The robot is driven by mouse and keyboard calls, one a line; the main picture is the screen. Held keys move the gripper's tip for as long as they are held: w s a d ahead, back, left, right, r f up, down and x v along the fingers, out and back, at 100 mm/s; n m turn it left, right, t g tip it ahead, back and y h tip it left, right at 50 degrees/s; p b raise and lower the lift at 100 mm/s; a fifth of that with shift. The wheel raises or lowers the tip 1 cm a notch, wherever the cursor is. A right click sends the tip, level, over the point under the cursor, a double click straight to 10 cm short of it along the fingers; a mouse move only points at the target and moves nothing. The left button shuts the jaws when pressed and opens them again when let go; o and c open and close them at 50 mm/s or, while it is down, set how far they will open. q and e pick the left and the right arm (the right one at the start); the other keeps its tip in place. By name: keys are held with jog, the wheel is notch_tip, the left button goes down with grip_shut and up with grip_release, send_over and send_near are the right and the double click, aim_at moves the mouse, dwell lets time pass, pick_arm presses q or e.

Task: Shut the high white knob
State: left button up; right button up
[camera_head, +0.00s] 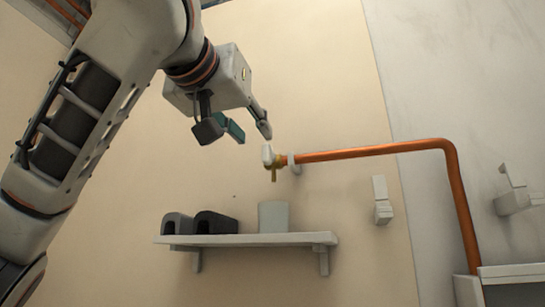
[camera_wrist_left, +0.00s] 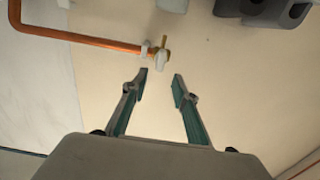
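The white knob (camera_head: 267,154) sits on a brass valve (camera_head: 274,171) at the left end of a copper pipe, high on the beige wall. In the left wrist view the knob (camera_wrist_left: 162,62) shows just beyond the fingertips, slightly left of the gap's middle. My left gripper (camera_head: 249,131) is above and left of the knob in the head view, apart from it. In the wrist view its two teal-lined fingers (camera_wrist_left: 160,85) are spread with nothing between them. My right gripper is in neither view.
The copper pipe (camera_head: 375,150) runs right from the valve and bends down. Below, a wall shelf (camera_head: 270,240) holds two dark hollow items (camera_head: 215,223) and a pale cylinder (camera_head: 273,217). A white wall bracket (camera_head: 382,205) is right of the shelf. Wall around the knob's left is clear.

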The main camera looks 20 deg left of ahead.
aim_at(265, 147)
pick_arm(q)
jog(key=w+p, duration=0.2)
jog(key=w, duration=0.4)
jog(key=shift+d+r+p, duration=0.1)
jog(key=shift+p, duration=0.25)
jog(key=shift+w, duration=0.75)
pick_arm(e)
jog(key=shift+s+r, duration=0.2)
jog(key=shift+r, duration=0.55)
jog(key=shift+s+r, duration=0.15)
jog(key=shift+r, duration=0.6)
pick_arm(q)
grip_shut()
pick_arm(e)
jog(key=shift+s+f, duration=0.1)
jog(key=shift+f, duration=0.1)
